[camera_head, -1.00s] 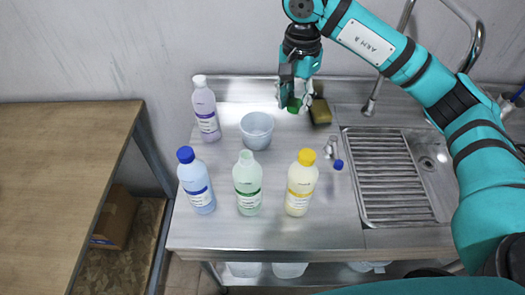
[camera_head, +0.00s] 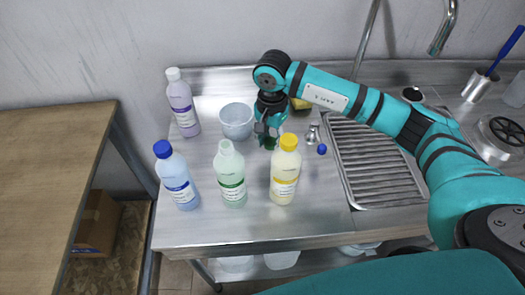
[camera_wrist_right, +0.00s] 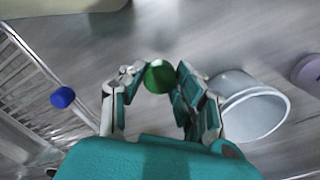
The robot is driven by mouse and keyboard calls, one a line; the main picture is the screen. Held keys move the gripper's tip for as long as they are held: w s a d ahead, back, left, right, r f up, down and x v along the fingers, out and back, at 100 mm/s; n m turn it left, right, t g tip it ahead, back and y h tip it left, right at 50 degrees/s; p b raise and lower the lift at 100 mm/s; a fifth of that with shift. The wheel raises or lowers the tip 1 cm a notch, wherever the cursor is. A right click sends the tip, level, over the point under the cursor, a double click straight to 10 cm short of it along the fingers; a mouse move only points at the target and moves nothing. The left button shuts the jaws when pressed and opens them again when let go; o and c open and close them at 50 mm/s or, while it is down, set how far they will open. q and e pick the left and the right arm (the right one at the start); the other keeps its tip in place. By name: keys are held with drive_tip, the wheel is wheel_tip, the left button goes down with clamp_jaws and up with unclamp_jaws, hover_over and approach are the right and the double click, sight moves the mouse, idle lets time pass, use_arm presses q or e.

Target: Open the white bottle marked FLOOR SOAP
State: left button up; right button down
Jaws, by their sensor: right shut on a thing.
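My right gripper (camera_head: 268,141) is shut on a green cap (camera_wrist_right: 158,77), low over the steel counter behind the bottles. The cap also shows between the fingers in the head view (camera_head: 270,144). A pale bottle with a yellow cap (camera_head: 285,177) stands upright just in front of the gripper. A pale green bottle with a green label (camera_head: 231,180) stands left of it, with a pale, apparently uncapped top. A blue bottle (camera_head: 178,180) and a purple bottle (camera_head: 183,107) stand further left. The label words are too small to read. My left gripper is not in view.
A grey-white bucket (camera_head: 237,122) stands left of the gripper. A metal fitting (camera_head: 313,134) and a small blue piece (camera_head: 322,149) lie to its right. The sink with a ribbed drainer (camera_head: 370,170) is further right. The counter's front strip (camera_head: 250,230) is clear.

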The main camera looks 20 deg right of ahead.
sight(270, 156)
drive_tip(key=shift+f+p, duration=0.65)
drive_tip(key=shift+f, duration=2.5)
drive_tip(key=shift+s+f+b, duration=0.1)
drive_tip(key=shift+f+b, duration=0.35)
drive_tip(key=shift+b, duration=0.1)
drive_tip(key=c, duration=1.3)
unclamp_jaws()
drive_tip(key=shift+c, duration=0.2)
drive_tip(key=o, duration=0.4)
drive_tip(key=shift+f, duration=0.1)
